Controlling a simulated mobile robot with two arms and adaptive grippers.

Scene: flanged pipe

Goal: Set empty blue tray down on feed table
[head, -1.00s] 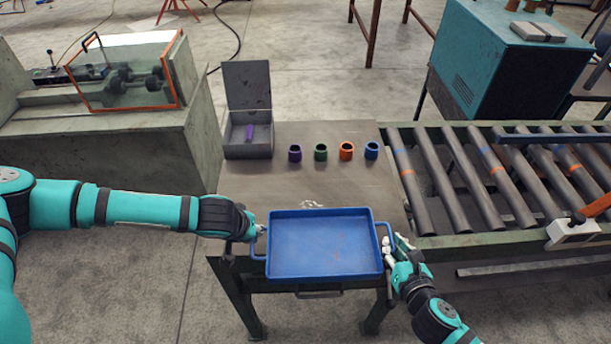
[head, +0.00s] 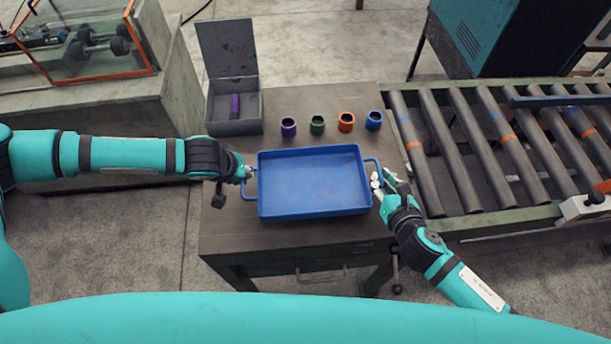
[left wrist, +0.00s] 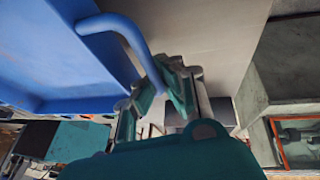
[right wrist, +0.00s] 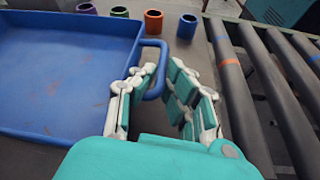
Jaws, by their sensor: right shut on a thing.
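The empty blue tray (head: 313,184) is over the front part of the grey feed table (head: 310,232) in the head view, looking about level. I cannot tell whether its underside touches the tabletop. My left gripper (head: 247,173) is at the tray's left handle. In the left wrist view its fingers (left wrist: 160,95) are close around the handle (left wrist: 125,32), but their grip is unclear. My right gripper (head: 379,181) is shut on the right handle, which shows between its fingers in the right wrist view (right wrist: 157,62).
Purple, green, orange and blue rings (head: 317,124) stand in a row behind the tray. An open grey box (head: 235,115) with a purple piece is at the table's back left. A roller conveyor (head: 500,150) adjoins on the right.

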